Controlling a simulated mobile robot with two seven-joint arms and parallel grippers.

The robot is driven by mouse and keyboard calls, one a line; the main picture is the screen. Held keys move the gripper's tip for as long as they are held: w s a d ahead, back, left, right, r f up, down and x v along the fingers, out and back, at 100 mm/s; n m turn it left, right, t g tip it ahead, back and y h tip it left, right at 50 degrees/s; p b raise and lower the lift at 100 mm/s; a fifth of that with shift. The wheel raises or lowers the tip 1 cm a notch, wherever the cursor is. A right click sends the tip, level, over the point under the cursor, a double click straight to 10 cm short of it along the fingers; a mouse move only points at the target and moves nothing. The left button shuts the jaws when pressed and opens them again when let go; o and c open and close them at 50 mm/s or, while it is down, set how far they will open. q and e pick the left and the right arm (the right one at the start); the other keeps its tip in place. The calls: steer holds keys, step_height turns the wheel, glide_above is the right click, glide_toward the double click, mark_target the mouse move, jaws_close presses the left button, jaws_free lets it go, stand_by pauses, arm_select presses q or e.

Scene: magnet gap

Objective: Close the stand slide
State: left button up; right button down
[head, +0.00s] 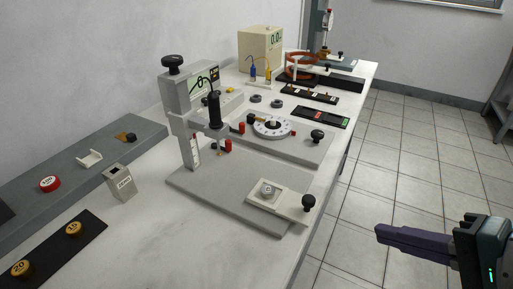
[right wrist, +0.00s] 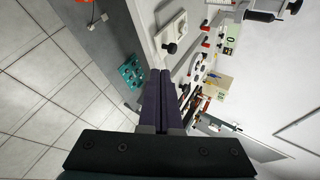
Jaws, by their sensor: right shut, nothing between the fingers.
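The stand (head: 205,180) has a grey base plate, an upright column with a black top knob and a hanging black probe. Its slide (head: 285,206) is a pale plate at the right front of the base, with a small round grey piece on it. The slide's black knob (head: 309,202) is at its right end, by the base's edge. The knob also shows in the right wrist view (right wrist: 170,48). My right gripper (head: 380,231) is shut and empty, right of the table over the floor, clear of the knob. Its dark purple fingers show together in the right wrist view (right wrist: 159,72). My left gripper is not in view.
Behind the stand's slide is a white dial (head: 272,126) with another black knob (head: 317,136). A small grey block (head: 119,184) and a black strip with brass weights (head: 48,250) lie at the left. The tiled floor (head: 400,150) right of the table is open.

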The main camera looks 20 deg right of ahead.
mark_target(265, 201)
steer(key=b+x, duration=0.1)
steer(key=x, duration=0.3)
steer(key=r+b+x, duration=0.1)
steer(key=x, duration=0.3)
steer(key=w+b+x, duration=0.1)
steer(key=x, duration=0.3)
steer(key=shift+w+a+b, duration=0.1)
steer(key=shift+w+b, duration=0.2)
steer(key=shift+w, duration=0.05)
steer(key=shift+w+a, duration=0.1)
steer(key=shift+w, duration=0.05)
steer(key=w+a, duration=0.3)
steer(key=w, duration=0.1)
steer(key=w+a+b, duration=0.1)
steer(key=w+a, duration=0.3)
steer(key=shift+w+a, duration=0.3)
steer(key=shift+w, duration=0.1)
steer(key=shift+s, duration=0.1)
